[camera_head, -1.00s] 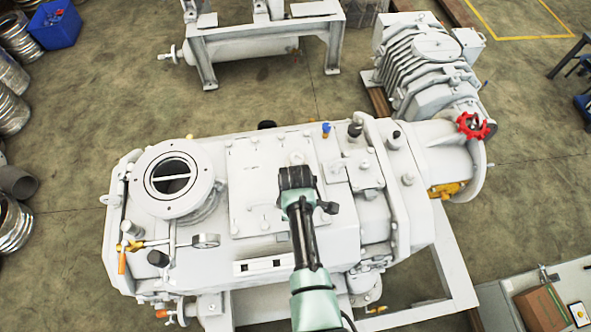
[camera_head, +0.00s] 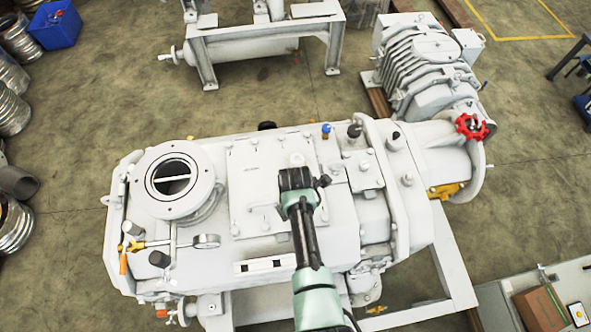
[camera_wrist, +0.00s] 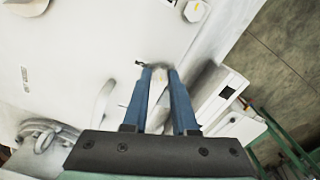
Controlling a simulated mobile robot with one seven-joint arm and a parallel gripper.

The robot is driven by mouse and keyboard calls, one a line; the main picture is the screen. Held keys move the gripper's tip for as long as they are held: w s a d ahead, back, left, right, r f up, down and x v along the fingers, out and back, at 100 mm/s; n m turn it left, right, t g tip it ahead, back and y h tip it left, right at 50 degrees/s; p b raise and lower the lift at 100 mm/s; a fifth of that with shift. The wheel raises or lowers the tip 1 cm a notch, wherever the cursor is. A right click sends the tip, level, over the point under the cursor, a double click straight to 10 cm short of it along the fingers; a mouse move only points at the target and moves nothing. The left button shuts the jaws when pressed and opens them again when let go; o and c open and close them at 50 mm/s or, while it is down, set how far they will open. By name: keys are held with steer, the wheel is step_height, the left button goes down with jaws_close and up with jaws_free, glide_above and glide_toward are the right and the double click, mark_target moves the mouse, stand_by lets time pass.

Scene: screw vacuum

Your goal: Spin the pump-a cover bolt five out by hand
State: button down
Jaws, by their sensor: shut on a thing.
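The pump (camera_head: 215,265) is a large pale grey machine across the middle of the head view. Its flat rectangular cover (camera_head: 258,180) lies on top, with several bolts around it. My gripper (camera_head: 297,172) is over the cover's right side, and its wrist hides the spot below. In the wrist view, my gripper's two blue fingers (camera_wrist: 159,74) are closed around a small pale bolt head (camera_wrist: 158,76) at the cover's edge. The bolt's lower part is hidden. Whether it has risen cannot be told.
A round open port (camera_head: 172,180) stands left of the cover. A gauge (camera_head: 206,241) and orange-handled valve (camera_head: 135,245) sit at front left. A red handwheel (camera_head: 472,127) is at the right. Another bolt (camera_wrist: 194,11) shows beyond the fingers.

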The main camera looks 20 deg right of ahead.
steer(key=shift+s+a+f+n, duration=0.1)
steer(key=shift+s+f+n, duration=0.2)
steer(key=shift+n, duration=0.3)
steer(key=c, duration=0.7)
jaws_free()
steer(key=shift+w+r, duration=0.1)
steer(key=shift+r, duration=0.1)
steer(key=shift+w, duration=0.2)
step_height(320, 180, up, 13)
steer(key=shift+f+b, duration=0.1)
steer(key=shift+b, duration=0.35)
